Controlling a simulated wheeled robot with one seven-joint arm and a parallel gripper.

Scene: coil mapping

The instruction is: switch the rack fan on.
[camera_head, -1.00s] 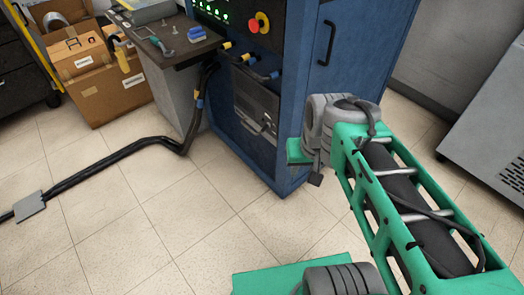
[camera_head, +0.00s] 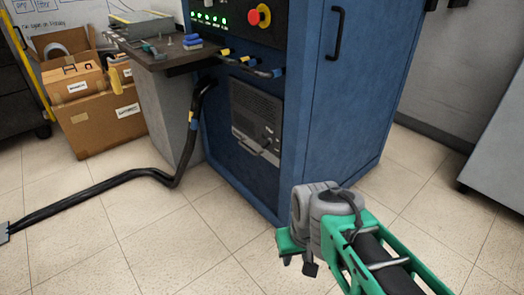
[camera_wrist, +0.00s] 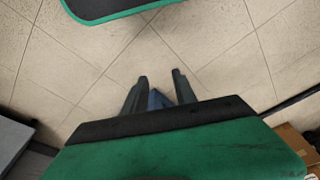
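The blue rack (camera_head: 340,110) stands in the middle of the head view. A grey vented unit (camera_head: 256,117) with a handle sits in its lower front; I cannot tell whether this is the fan. Green lights (camera_head: 208,18) and a red knob on a yellow base (camera_head: 259,15) are on the panel above. No fan switch can be made out. My gripper (camera_wrist: 160,82) shows in the wrist view with its two fingers apart over the tiled floor, touching nothing I can see. The fingers do not show in the head view, where my green and grey arm is in front of the rack.
A dark-topped bench (camera_head: 165,57) with small tools adjoins the rack's left side. Cardboard boxes (camera_head: 110,125) stand further left. A thick black cable (camera_head: 110,183) runs over the floor to the rack front. A grey cabinet (camera_head: 496,155) is at the right.

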